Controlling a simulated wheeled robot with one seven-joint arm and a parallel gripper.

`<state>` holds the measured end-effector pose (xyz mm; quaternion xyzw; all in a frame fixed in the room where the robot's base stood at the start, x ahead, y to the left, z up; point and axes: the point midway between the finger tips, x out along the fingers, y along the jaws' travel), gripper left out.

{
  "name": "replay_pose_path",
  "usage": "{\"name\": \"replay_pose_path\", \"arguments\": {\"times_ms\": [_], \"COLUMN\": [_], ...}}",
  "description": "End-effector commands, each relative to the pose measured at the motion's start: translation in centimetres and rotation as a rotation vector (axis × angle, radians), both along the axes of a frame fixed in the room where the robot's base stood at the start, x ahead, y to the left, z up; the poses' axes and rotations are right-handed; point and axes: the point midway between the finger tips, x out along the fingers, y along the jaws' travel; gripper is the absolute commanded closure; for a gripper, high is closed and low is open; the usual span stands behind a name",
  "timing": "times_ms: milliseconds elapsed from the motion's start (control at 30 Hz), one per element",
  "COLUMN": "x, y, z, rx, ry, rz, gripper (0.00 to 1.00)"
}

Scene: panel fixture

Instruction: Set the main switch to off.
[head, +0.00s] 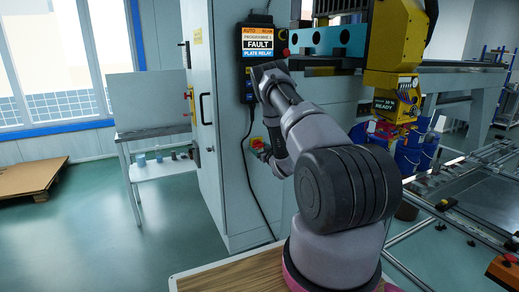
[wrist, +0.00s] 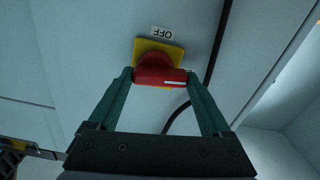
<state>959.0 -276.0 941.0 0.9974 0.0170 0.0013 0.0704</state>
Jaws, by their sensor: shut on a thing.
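The main switch is a red rotary handle (wrist: 156,62) on a yellow plate (wrist: 173,50), fixed to a grey cabinet panel. My gripper (wrist: 160,77) has one finger at each end of the handle's red bar and is shut on it. The bar lies crosswise in the wrist view, with a white mark at its right end. A white OFF label (wrist: 162,33) appears upside down above the plate. A second label at the plate's right side is mostly hidden by my finger. In the head view the switch (head: 256,143) shows low on the cabinet, partly behind my gripper (head: 262,154).
A black cable (wrist: 214,50) runs down the panel beside the switch. A pendant screen (head: 258,43) reading FAULT hangs above it on the cabinet (head: 226,190). A yellow machine head (head: 397,45) and a rail frame stand at the right. Open floor lies left.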

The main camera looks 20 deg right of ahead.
Motion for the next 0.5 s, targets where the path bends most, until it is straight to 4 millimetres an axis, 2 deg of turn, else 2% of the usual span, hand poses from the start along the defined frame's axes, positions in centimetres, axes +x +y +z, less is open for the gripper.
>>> {"name": "replay_pose_path", "arguments": {"times_ms": [500], "x": [-0.03], "y": [-0.06], "z": [-0.36], "rx": [-0.472], "ry": [-0.016], "rz": [0.001], "gripper": [0.73]}}
